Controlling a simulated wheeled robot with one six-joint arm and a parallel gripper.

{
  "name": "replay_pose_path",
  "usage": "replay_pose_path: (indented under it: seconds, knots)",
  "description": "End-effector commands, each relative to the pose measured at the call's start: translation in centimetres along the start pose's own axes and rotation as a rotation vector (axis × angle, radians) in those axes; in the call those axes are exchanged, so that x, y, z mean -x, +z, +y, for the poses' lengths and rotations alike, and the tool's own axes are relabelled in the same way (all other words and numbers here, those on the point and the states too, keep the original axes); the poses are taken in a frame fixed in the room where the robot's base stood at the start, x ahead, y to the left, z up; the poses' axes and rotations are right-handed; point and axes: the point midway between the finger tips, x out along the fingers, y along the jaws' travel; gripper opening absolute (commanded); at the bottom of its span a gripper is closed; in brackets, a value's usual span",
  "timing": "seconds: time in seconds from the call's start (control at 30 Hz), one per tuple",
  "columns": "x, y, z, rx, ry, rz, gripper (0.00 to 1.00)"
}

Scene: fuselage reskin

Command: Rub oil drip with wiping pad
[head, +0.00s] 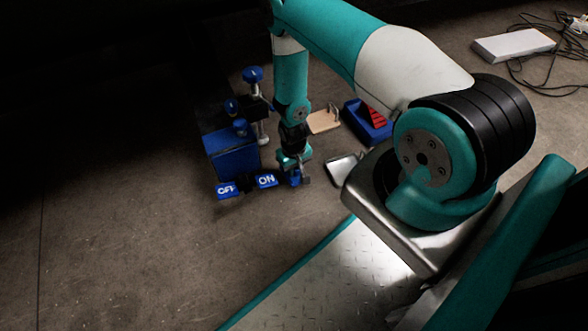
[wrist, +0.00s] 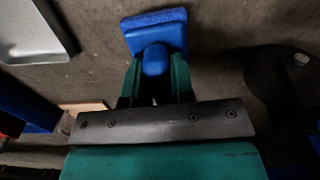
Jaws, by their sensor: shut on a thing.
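The wiping pad is a blue rectangular block with a rounded blue knob, and it shows in the wrist view (wrist: 155,35) at top centre. My gripper (wrist: 155,80) is shut on the knob, its green fingers on either side. In the head view my gripper (head: 294,166) points down near the floor, just right of the ON plate. The pad shows there only as a small blue patch (head: 295,178) beneath the fingers. I cannot tell whether the pad touches the floor. I cannot make out the oil drip in either view.
A blue box-like unit (head: 232,157) with blue knobs stands left of my gripper, with the OFF plate (head: 228,189) and ON plate (head: 266,181) before it. A metal tray (head: 341,168), tan board (head: 324,122) and blue bin (head: 366,124) lie to the right. The floor at front left is clear.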

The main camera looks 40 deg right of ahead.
Motion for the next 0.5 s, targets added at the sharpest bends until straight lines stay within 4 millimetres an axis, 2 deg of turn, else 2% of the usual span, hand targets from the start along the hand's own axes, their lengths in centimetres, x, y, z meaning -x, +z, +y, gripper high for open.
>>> replay_pose_path:
  seconds: [0.03,0.5]
  knots:
    - [0.9,0.1,0.0,0.0,0.0,-0.002,0.0]
    - [4.9,0.0,-0.4,0.006,0.0,-0.001,0.0]
